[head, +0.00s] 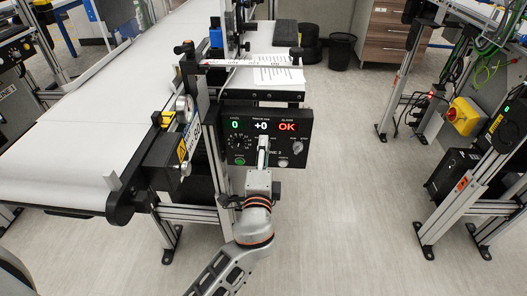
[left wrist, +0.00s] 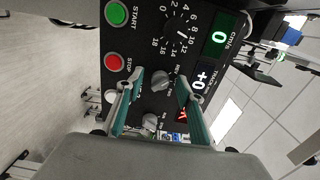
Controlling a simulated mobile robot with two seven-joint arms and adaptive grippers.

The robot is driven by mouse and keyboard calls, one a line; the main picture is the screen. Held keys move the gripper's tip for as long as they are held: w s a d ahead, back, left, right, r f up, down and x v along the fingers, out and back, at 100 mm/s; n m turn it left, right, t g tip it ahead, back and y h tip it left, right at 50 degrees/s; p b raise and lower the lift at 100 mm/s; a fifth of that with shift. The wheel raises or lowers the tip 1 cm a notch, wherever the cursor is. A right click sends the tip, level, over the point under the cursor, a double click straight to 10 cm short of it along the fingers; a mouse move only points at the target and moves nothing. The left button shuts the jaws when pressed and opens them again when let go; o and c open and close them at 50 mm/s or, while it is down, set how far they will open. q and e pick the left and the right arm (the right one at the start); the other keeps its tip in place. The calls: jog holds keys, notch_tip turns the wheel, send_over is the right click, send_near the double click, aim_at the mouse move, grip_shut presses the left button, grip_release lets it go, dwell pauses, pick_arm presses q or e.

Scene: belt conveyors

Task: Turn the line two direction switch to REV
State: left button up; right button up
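The black line two control panel (head: 250,150) hangs below the conveyor, with lit displays reading 0, +0 and OK. My left gripper (head: 264,141) is in front of its middle and hides part of it. In the left wrist view, a grey rotary knob (left wrist: 161,80) with a pointer lies between the open fingers (left wrist: 159,83), apparently with a gap on each side. Its small label is too blurred to read surely, so I cannot tell its setting. A second grey knob (left wrist: 152,121) lies lower in that view. My right gripper is not in view.
The green START button (left wrist: 116,13), red STOP button (left wrist: 115,62) and numbered speed dial (left wrist: 181,35) are on the same panel. A shelf with a paper sheet (head: 278,77) is above it. The white belt (head: 75,128) extends left. Floor right of the panel is clear.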

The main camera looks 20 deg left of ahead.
pick_arm(q)
jog(key=v, duration=1.2)
dwell(0.5)
